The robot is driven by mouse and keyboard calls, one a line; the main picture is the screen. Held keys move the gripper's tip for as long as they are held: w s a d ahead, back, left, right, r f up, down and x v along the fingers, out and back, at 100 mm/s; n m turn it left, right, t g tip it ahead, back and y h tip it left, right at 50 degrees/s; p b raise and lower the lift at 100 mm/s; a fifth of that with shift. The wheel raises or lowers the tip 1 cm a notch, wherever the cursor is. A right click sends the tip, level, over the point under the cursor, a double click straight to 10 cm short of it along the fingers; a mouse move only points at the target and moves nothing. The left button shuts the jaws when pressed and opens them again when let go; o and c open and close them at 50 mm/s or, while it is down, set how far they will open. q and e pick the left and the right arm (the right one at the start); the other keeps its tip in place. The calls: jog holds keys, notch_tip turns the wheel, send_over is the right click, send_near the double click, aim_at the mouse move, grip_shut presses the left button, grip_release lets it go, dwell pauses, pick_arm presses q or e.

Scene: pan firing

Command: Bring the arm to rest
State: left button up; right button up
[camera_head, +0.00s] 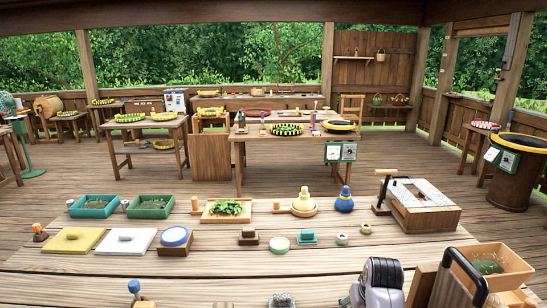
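Neither of my grippers shows clearly in the head view. A grey rounded metal form (382,275) rises from the bottom edge, right of the middle. I cannot tell whether it is part of my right arm, and no gripper fingers show on it. No arm comes in from the left. The near wooden table (330,262) spreads across the front of the view.
The near table bears green trays (152,201), a board with leaves (228,214), a yellow-topped slab (72,241), a white slab (126,241) and a wooden box (428,217). An open wooden box (505,262) stands at right. Wooden floor (125,180) lies beyond.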

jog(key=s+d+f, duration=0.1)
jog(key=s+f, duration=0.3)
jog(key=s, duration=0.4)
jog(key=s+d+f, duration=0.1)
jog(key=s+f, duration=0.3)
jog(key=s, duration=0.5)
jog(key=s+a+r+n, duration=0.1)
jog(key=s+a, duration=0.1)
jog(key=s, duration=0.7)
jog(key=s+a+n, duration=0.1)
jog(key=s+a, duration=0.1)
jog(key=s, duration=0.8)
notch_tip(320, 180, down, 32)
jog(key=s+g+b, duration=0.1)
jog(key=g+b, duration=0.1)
jog(key=b, duration=0.4)
pick_arm(q)
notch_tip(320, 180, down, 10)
jog(key=b, duration=0.4)
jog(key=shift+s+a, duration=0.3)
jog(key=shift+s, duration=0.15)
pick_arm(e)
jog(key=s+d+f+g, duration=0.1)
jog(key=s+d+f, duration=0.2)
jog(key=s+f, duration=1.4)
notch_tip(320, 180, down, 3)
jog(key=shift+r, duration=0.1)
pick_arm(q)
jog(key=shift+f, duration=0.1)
